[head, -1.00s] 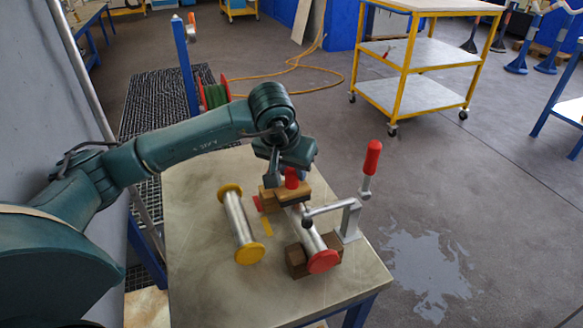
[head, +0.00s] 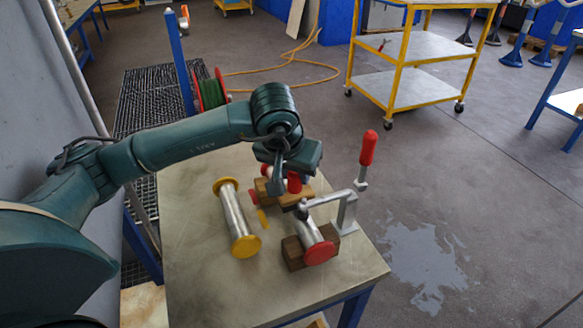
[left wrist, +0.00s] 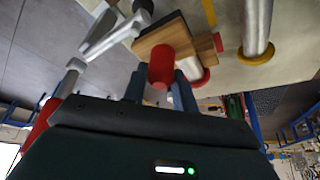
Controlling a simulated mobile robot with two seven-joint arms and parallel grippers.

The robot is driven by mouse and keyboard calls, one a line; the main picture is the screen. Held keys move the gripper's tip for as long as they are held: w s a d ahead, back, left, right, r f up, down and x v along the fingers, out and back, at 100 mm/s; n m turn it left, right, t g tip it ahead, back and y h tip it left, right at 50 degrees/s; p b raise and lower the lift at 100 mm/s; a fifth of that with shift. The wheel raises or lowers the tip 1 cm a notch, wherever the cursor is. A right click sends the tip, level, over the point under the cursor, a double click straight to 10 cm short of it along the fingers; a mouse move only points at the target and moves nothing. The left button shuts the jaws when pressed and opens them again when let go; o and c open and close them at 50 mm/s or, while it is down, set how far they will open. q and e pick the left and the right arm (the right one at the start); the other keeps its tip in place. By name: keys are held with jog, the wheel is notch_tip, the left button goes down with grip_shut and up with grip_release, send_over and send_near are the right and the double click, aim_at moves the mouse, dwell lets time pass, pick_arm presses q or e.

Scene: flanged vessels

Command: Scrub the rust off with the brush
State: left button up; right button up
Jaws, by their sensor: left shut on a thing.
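A steel vessel with red end flanges (head: 320,253) lies on wooden blocks (head: 292,254), under a toggle clamp (head: 346,212) with a red handle. My left gripper (head: 291,172) is shut on the red handle of the brush (head: 294,184), above the far half of this vessel. The red handle (left wrist: 162,68) also shows between the fingers in the left wrist view, with the wooden brush body beyond it. The bristles are hidden, and I cannot tell whether they touch the vessel. I make out no rust. My right gripper is out of view.
A second steel vessel with yellow flanges (head: 235,217) lies to the left on the table (head: 215,295). Small red and yellow pieces lie between the vessels. The upright clamp stands close to the right of the brush. A yellow cart (head: 425,75) stands behind on the floor.

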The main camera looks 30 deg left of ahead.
pick_arm(q)
jog(key=shift+w+a+f+b, duration=0.15)
jog(key=shift+w+a+b, duration=0.5)
jog(key=shift+a, duration=0.2)
jog(key=shift+w+a+b, duration=0.45)
jog(key=shift+w+a, duration=0.75)
jog(key=shift+a, duration=0.2)
jog(key=shift+s+d, duration=0.95)
jog(key=shift+d, duration=0.2)
jog(key=shift+s+d+b, duration=0.1)
jog(key=shift+d+b, duration=0.05)
jog(key=shift+b, duration=0.15)
jog(key=shift+s+d+b, duration=0.4)
jog(key=shift+s+d, duration=0.6)
jog(key=shift+d, duration=0.05)
jog(key=shift+w+a, duration=0.5)
jog(key=shift+a, duration=0.1)
jog(key=shift+w+a+r+b, duration=0.2)
jog(key=shift+w+a+b, duration=0.2)
jog(key=shift+w+a, duration=0.6)
jog(key=shift+s+d+f+b, duration=0.15)
jog(key=shift+s+d+b, duration=0.25)
jog(key=shift+s+d, duration=1.15)
jog(key=shift+w+a, duration=0.45)
jog(key=shift+w, duration=0.05)
jog(key=shift+w+a+b, duration=0.65)
jog(key=shift+w+a, duration=0.95)
jog(key=shift+a, duration=0.2)
jog(key=shift+s+d, duration=1.1)
jog(key=shift+d, duration=0.2)
